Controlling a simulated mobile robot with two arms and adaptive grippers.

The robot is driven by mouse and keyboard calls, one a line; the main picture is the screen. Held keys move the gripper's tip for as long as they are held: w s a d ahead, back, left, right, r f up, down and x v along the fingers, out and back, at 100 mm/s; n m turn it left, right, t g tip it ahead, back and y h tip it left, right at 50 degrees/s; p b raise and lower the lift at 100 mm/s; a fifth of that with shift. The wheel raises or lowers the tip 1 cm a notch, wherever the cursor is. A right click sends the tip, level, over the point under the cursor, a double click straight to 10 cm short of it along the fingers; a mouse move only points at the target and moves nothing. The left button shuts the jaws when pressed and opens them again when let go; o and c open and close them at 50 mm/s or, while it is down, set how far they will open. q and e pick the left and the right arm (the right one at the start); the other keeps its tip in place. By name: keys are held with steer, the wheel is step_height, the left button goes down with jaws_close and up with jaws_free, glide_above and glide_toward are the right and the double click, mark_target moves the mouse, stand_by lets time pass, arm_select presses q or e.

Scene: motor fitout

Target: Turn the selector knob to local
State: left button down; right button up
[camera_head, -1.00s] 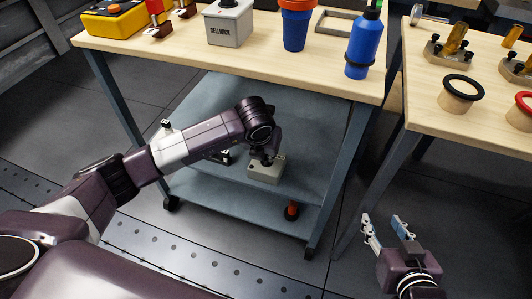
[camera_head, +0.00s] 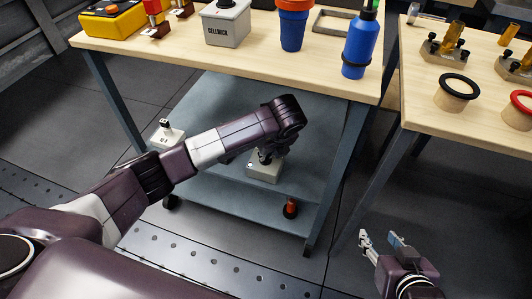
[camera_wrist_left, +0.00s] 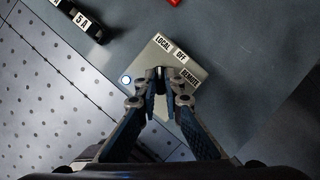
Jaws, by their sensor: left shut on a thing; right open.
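The selector box (camera_head: 264,172) is a pale grey box on the lower shelf of the cart. In the head view my left wrist partly covers the gripper (camera_head: 265,156). My right gripper (camera_head: 382,240) is open and empty at the lower right, away from the box.
The cart's wooden top (camera_head: 265,58) is above the shelf (camera_head: 225,195), with a grey CELLWICK box (camera_head: 226,28) and blue bottle (camera_head: 360,42) on it. A small pale box (camera_head: 167,135) is left of my arm. An orange-red object (camera_head: 290,208) stands near the shelf's front.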

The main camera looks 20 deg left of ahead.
stand_by(0.5)
arm_select(q)
steer(key=c, duration=2.1)
jaws_free()
steer(key=shift+r, duration=0.1)
steer(key=shift+d+r, duration=0.15)
steer(key=shift+r, duration=0.15)
steer(key=shift+s+d+r, duration=0.3)
steer(key=shift+s+r, duration=0.05)
steer(key=shift+r, duration=0.15)
steer(key=shift+s+d+r, duration=0.3)
steer(key=shift+s+r, duration=0.05)
steer(key=shift+r, duration=0.15)
steer(key=s+d, duration=0.3)
steer(key=s, duration=0.1)
steer(key=s+d, duration=0.4)
steer(key=shift+s+d, duration=0.1)
steer(key=shift+d, duration=0.15)
